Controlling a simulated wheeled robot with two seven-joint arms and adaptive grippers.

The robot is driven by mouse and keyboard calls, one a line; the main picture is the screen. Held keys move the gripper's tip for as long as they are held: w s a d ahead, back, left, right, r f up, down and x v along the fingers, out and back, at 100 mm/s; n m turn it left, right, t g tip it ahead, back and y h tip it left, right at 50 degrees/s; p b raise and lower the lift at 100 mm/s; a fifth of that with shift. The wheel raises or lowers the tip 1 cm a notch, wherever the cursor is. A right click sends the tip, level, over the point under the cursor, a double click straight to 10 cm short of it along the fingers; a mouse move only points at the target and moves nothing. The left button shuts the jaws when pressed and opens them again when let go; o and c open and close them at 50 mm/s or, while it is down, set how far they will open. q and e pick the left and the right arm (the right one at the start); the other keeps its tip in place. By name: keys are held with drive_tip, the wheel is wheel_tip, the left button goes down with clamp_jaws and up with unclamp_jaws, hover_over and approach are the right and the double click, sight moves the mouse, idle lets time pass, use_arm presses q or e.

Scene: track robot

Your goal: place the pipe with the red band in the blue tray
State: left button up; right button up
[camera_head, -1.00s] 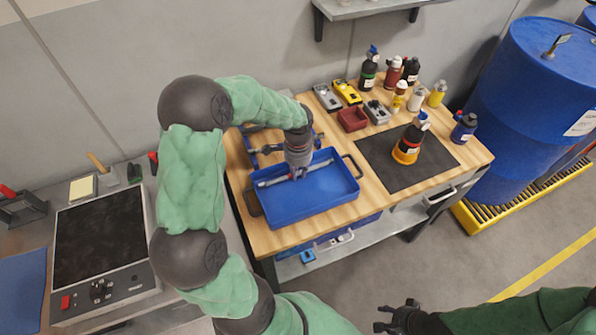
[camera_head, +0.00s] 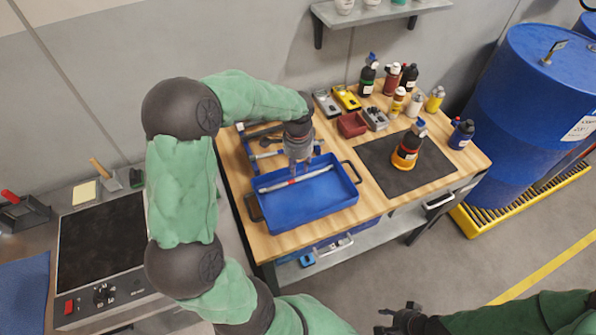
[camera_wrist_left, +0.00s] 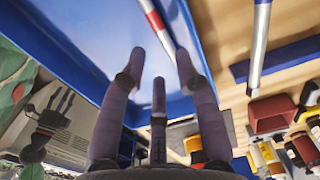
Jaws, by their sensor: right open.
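The grey pipe with the red band (camera_head: 270,187) lies in the blue tray (camera_head: 310,213), slantwise along its back part. In the left wrist view the pipe (camera_wrist_left: 151,14) shows its red and white bands beyond my fingertips. My left gripper (camera_head: 299,168) is over the back of the tray, pointing down. In the left wrist view its fingers (camera_wrist_left: 160,70) are spread, with the pipe apart from them, so it is open and empty. My right gripper (camera_head: 388,320) is open and empty, low in the head view, away from the table.
A rack with blue supports (camera_head: 262,153) stands behind the tray; another pipe with a blue band (camera_wrist_left: 258,45) shows in the wrist view. A red bin (camera_head: 351,125), meters and several bottles stand at the back right. A dark mat (camera_head: 385,178) holds one bottle (camera_head: 408,147).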

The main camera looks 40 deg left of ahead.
sight(298, 180)
use_arm(q)
wheel_tip(298, 180, up, 6)
drive_tip(key=shift+f+p, duration=0.15)
drive_tip(key=shift+p, duration=0.45)
idle(0.9)
